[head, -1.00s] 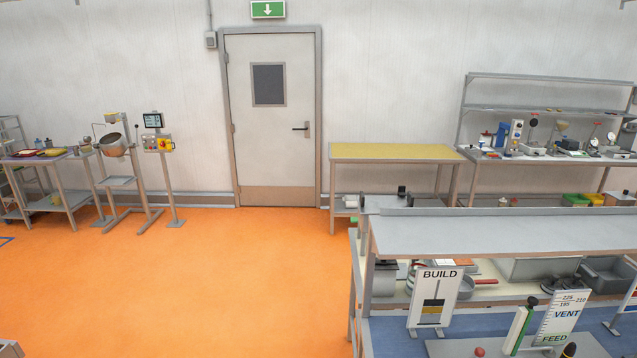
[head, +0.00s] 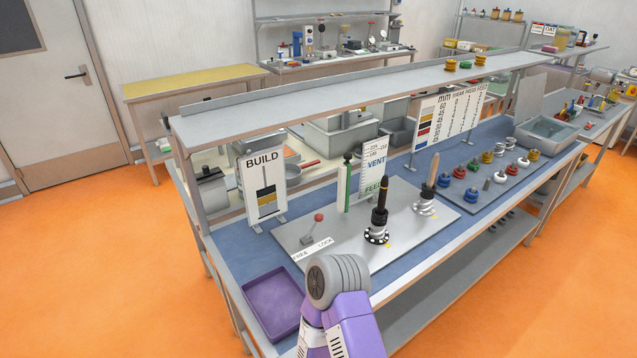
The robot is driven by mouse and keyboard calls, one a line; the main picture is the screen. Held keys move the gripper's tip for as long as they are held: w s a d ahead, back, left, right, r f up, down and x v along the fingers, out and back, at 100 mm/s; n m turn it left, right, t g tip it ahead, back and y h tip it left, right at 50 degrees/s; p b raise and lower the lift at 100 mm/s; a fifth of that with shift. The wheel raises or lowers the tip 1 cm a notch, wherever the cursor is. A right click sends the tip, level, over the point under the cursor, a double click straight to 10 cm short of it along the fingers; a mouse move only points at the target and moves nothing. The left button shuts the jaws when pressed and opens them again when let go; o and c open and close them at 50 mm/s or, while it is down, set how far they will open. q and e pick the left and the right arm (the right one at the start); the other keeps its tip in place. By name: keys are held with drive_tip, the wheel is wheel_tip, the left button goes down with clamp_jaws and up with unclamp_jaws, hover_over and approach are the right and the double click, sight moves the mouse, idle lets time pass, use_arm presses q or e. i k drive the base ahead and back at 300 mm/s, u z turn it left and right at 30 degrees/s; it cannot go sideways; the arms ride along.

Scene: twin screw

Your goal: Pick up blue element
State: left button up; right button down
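Two blue elements stand at the right part of the bench: one blue element (head: 471,197) near the front edge of a grey plate, and another blue element (head: 459,172) a little behind it. No gripper shows in the head view. One of my arms, purple with a grey ribbed joint, shows at the bottom middle, short of the elements. Its gripper cannot be seen.
On the bench are a purple tray (head: 270,304), a BUILD sign (head: 264,184), a steel plate (head: 340,253) with two upright screws, and a grey basin (head: 545,134). A long raised shelf (head: 350,92) runs above the back. Orange floor is free on both sides.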

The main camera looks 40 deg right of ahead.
sight(443, 182)
drive_tip(key=z, duration=1.7)
